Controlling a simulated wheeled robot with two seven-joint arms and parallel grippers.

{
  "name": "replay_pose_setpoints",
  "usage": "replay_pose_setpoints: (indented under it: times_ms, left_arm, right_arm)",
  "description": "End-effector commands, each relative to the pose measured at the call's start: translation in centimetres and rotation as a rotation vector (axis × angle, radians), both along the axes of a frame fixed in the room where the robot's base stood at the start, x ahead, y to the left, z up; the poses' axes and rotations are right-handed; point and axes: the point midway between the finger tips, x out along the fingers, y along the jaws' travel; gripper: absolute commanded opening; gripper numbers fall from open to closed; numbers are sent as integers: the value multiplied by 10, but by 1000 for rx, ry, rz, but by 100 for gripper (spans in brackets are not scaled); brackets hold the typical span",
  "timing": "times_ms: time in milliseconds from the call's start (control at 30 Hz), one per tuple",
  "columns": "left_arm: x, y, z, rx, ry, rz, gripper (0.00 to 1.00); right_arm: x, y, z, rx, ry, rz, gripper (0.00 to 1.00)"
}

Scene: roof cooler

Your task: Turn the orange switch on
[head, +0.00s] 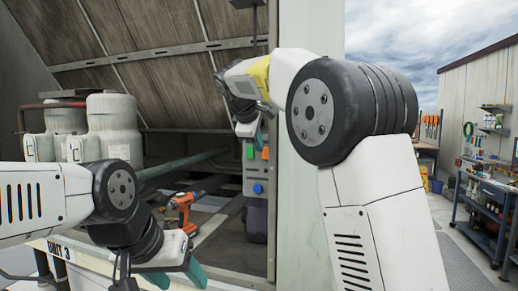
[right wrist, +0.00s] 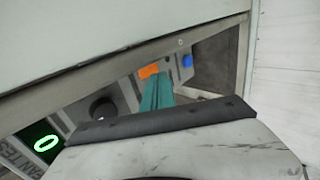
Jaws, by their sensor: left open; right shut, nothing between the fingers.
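The orange switch (head: 265,153) is on a narrow grey control box (head: 255,179) inside the open unit, above a blue button (head: 258,188). My right gripper (head: 257,134) is shut and empty, just above the switch in the head view. In the right wrist view, the orange switch (right wrist: 149,71) shows right at the tip of the teal finger (right wrist: 157,95). I cannot tell whether they touch, or which way the switch is set. My left gripper (head: 177,277) is open and empty at the lower left, away from the box.
A black knob (right wrist: 103,108) and a lit green display reading 0 (right wrist: 45,143) are beside the switch. An orange drill (head: 184,209) lies in the unit near my left gripper. White tanks (head: 113,127) stand at left. A pale panel edge borders the box on the right.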

Motion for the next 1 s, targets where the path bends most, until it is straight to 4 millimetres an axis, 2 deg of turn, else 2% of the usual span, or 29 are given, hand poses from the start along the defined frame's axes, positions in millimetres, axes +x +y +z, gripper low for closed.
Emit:
replay_pose_setpoints:
  times_ms: [500,1000]
  left_arm:
    - [0,0,0,0,0,0,58]
    - [0,0,0,0,0,0,58]
  right_arm:
    - [-51,18,51,1,-1,3,0]
    - [-57,19,55,0,1,0,0]
